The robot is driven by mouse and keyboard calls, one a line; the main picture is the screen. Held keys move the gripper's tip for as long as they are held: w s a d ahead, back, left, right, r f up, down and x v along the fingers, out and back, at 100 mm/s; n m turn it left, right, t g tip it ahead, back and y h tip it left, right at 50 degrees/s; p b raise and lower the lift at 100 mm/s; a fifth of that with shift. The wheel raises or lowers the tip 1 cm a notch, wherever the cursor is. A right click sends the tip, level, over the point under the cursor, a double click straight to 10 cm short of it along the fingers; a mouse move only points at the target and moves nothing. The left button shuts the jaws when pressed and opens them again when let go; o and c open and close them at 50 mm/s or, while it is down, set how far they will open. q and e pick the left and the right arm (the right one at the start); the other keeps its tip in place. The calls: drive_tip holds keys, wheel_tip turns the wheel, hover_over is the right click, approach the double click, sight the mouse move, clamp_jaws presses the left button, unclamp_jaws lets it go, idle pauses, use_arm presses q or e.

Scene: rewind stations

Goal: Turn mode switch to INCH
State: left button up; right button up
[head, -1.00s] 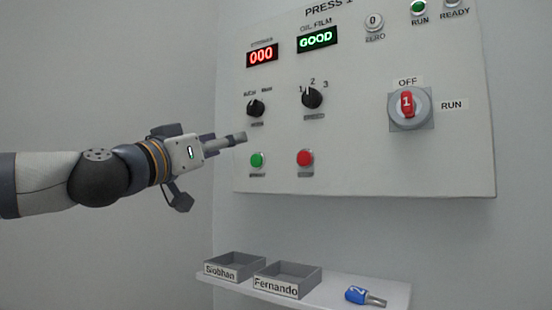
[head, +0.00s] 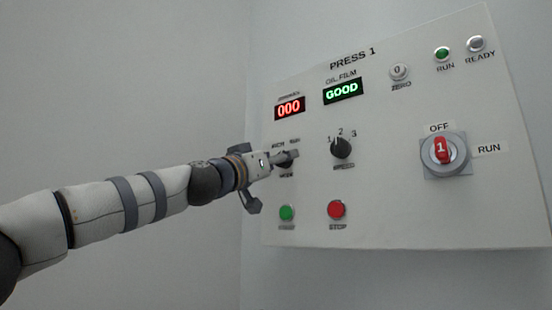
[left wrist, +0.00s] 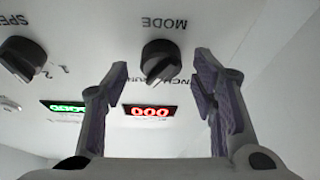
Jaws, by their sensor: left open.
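The black mode knob (left wrist: 160,60) shows upside down in the left wrist view, under its MODE label. Its ridge slants down-left, toward the RUN label; the INCH label is on the other side. In the head view the knob (head: 286,164) is mostly hidden behind my left gripper (head: 294,155). In the left wrist view my left gripper (left wrist: 158,64) is open, with one finger on each side of the knob. Gaps show between fingers and knob. My right gripper is not in view.
The panel also holds a speed knob (head: 342,148), a green button (head: 286,213), a red STOP button (head: 337,209) and a red-handled rotary switch (head: 443,150). The displays read 000 (head: 289,108) and GOOD (head: 343,91). Open space lies left of the panel.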

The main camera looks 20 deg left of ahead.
use_arm(q)
drive_tip(key=shift+c, duration=0.4)
drive_tip(key=c, duration=1.1)
drive_tip(key=shift+o, duration=0.2)
